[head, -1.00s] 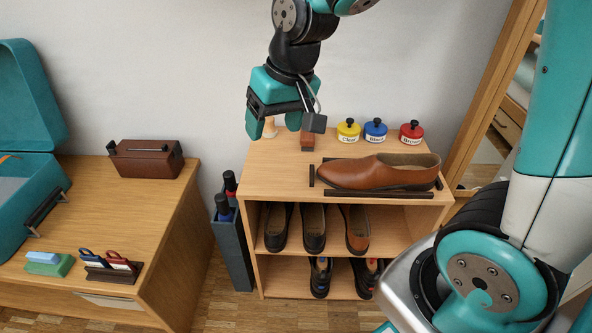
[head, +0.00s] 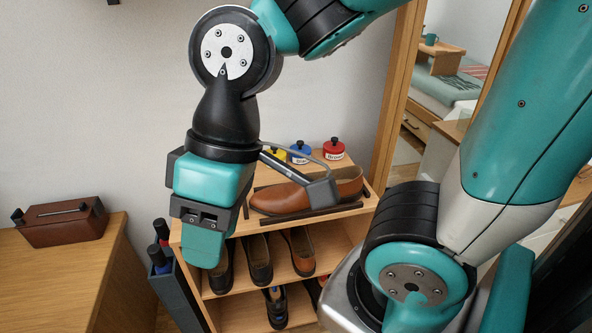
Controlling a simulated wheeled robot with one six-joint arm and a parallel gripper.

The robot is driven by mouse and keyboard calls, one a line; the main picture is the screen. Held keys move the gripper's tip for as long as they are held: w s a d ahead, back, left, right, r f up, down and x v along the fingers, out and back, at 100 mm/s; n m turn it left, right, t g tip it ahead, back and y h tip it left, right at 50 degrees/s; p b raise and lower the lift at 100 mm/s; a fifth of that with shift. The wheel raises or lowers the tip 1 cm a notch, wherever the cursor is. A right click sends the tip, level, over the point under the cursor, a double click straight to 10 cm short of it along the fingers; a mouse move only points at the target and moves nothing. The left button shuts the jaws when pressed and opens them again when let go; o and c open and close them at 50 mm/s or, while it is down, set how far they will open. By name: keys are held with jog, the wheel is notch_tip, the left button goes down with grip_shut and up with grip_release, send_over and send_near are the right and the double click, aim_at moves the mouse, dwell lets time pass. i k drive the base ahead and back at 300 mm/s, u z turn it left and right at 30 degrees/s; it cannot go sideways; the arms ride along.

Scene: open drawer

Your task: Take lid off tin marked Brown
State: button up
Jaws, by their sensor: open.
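The tin marked Brown (head: 334,149) is red with a black knob on its lid. It stands at the back right of the shelf top, lid on. The blue tin (head: 300,153) stands to its left, its label partly hidden. My gripper (head: 203,245) is open, seen nearly side-on, pointing down in front of the shelf unit's left part. It is well to the left of the red tin and nearer the camera. I see nothing held in it.
A brown shoe (head: 305,194) lies on the shelf unit (head: 345,211) between dark rails. Several shoes fill the shelves below. A dark umbrella stand (head: 178,292) is at the left, beside a desk with a brown box (head: 62,222). A mirror frame (head: 392,100) rises at right.

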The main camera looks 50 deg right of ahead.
aim_at(332, 146)
jog(key=u, duration=0.7)
jog(key=k, duration=1.05)
jog(key=z, duration=1.3)
jog(key=i, duration=0.5)
jog(key=z, duration=0.05)
